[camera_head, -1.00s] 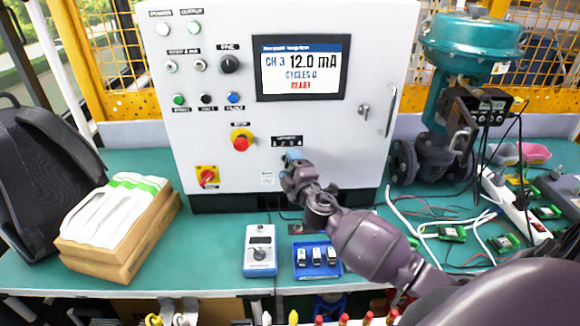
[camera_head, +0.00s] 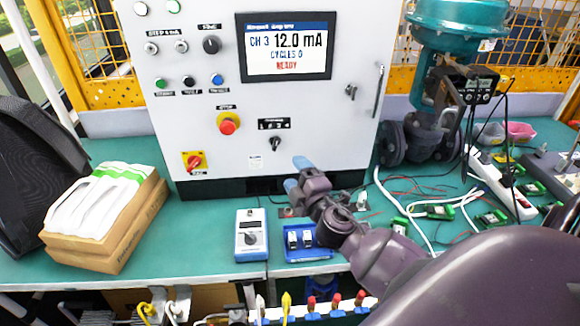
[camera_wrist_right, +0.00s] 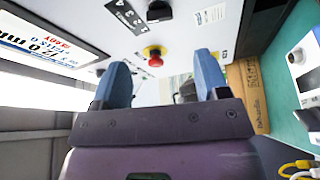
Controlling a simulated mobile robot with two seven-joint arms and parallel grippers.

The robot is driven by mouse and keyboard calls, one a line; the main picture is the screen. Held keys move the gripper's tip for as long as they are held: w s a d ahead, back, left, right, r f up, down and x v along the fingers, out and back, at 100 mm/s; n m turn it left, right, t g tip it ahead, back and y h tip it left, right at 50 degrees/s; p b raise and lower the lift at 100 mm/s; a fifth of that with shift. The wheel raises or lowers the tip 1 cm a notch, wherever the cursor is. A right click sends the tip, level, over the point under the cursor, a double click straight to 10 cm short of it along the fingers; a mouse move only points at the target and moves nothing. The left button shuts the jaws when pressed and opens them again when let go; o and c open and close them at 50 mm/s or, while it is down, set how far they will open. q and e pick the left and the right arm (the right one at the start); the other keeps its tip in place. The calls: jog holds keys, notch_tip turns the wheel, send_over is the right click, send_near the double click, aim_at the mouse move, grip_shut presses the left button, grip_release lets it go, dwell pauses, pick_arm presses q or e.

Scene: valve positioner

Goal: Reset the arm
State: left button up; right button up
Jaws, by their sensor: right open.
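My right gripper (camera_head: 297,175) has blue fingers and stands in front of the cabinet's lower edge, below and right of the black channel selector knob (camera_head: 275,144). In the right wrist view the gripper (camera_wrist_right: 160,85) is open with nothing between its fingers. The knob also shows in the right wrist view (camera_wrist_right: 158,11), apart from the fingers. The screen (camera_head: 287,48) reads CH 3, 12.0 mA, CYCLES 0 or similar, and READY. The red stop button (camera_head: 228,125) on its yellow base is left of the knob. My left gripper is not in view.
On the green bench stand a white-blue handheld device (camera_head: 250,236), a blue tray (camera_head: 306,254) with small modules, and a cardboard box (camera_head: 110,232). A teal valve actuator (camera_head: 455,25), a power strip (camera_head: 503,185) and loose cables are at the right.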

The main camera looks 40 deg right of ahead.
jog(key=shift+s, duration=0.25)
dwell(0.4)
jog(key=s+a+f+m+g+y, duration=0.1)
jog(key=s+a+f+m+g, duration=0.3)
jog(key=s, duration=0.5)
jog(key=s+a+f+m+g+y, duration=0.1)
jog(key=s+a+f+m+g, duration=0.15)
jog(key=s+m+g, duration=0.45)
jog(key=s+a+f+m+g, duration=0.2)
jog(key=s+f+g, duration=0.2)
jog(key=s, duration=0.6)
jog(key=w+f+t, duration=0.2)
jog(key=f, duration=0.1)
jog(key=w+f+t, duration=0.2)
jog(key=f, duration=0.1)
jog(key=w+f+t+y, duration=0.1)
jog(key=w+f, duration=0.2)
jog(key=shift+a+f+n+t, duration=0.2)
jog(key=shift+n+t, duration=0.1)
jog(key=shift+t, duration=0.1)
jog(key=shift+w+f+t, duration=0.25)
jog(key=shift+f+t, duration=0.45)
jog(key=shift+t, duration=0.2)
